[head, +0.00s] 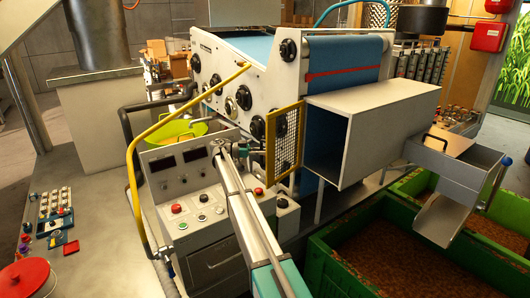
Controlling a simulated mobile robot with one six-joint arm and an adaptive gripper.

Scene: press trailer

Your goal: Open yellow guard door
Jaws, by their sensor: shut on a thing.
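The yellow guard door (285,146) is a yellow frame with wire mesh, in the middle of the head view. It stands at the left edge of the grey box-shaped housing (390,135), angled away from it. The housing's dark front opening is uncovered. My arm reaches up from the bottom, over the control console. My gripper (264,149) is small in the view at the left edge of the door, shut on the door there. The fingertips and the exact part they hold are hard to make out.
The control console (190,190) with buttons lies under my arm. A yellow rail (150,140) curves up at its left. Green crates (360,245) of brown material stand at the lower right, below a metal chute (450,205). The press (255,75) stands behind.

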